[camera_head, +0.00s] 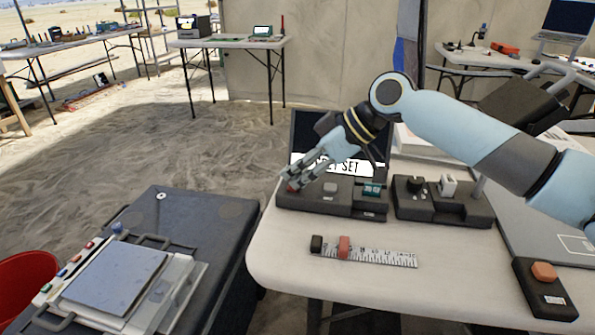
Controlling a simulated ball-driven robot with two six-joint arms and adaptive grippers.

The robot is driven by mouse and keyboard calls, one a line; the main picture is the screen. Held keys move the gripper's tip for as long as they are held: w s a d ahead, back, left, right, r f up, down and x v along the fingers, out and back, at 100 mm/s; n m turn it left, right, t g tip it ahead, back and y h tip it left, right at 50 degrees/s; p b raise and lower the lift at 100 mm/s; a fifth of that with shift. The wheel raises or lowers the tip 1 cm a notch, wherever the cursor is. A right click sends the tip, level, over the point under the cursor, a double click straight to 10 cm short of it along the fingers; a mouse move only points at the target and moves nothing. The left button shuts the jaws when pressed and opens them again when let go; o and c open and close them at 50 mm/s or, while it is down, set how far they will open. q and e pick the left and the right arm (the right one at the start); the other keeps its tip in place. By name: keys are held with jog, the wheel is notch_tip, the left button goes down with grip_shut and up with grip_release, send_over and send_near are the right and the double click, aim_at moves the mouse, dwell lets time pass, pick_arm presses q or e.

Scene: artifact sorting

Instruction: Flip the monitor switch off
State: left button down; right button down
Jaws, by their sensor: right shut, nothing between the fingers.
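The monitor (300,130) stands at the back of the near table, its screen lit with text ending in "SET" and partly hidden by my right arm. A dark control box (322,207) sits before it, with a red button (293,187), a grey button (330,188) and a teal part (372,189). To its right is a second dark box (440,210) with a black knob (415,184) and a white switch-like part (448,186). I cannot tell which is the monitor switch. My right gripper (290,181) is shut and empty at the red button; contact is unclear. My left gripper is out of view.
A ruler (385,257) with a red slider lies in front of the boxes. A dark box with an orange button (543,271) is at the right. A dark case (225,235) with a tray device (115,275) stands left, beside a red bucket (25,280).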

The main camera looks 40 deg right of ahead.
jog(key=shift+w+d+r, duration=0.15)
jog(key=shift+w+d, duration=0.3)
jog(key=shift+d, duration=0.1)
jog(key=shift+r, duration=0.35)
jog(key=r+p, duration=0.4)
jog(key=shift+s+a+r, duration=0.15)
jog(key=shift+a+r, duration=0.1)
jog(key=s+p+v, duration=0.1)
jog(key=p+v, duration=0.1)
jog(key=v, duration=0.7)
jog(key=shift+s+a+f, duration=0.3)
jog(key=shift+s+a, duration=0.05)
